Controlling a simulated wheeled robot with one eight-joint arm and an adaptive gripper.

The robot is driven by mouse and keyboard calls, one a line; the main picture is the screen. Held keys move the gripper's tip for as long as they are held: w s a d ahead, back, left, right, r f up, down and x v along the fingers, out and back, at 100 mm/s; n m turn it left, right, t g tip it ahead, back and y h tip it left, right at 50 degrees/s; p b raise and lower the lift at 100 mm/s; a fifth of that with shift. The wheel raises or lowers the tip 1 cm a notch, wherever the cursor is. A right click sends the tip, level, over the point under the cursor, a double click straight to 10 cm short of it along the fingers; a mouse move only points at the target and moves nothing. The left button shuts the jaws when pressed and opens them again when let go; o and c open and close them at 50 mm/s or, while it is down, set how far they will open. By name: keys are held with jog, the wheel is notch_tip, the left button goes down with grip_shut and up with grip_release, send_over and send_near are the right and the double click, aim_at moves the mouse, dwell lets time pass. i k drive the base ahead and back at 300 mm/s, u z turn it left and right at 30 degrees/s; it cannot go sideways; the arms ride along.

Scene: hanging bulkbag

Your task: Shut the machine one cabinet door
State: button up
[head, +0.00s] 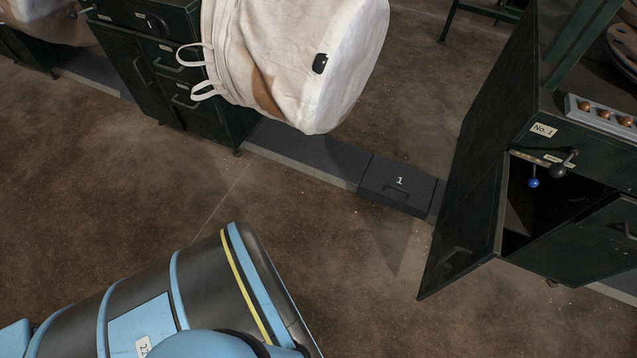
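The machine one cabinet (568,137) is dark green and stands at the right of the head view, with a "No. 1" label on its front. Its left door (472,222) stands open, swung out to the left, with a dark handle (456,254) low on its face. The cabinet's dark interior (520,205) shows beside this door. Another green front panel (598,238) with a handle is right of the opening; I cannot tell if it is fully shut. My gripper is not in view.
A blue-knobbed lever (533,183) and a black knob (558,170) stick out above the opening. A white bulk bag (285,60) hangs at top centre. A green drawer cabinet (150,75) stands at upper left. Brown floor (340,235) is open before the door.

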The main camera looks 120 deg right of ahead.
aim_at(471, 236)
jog(key=z, duration=5.1)
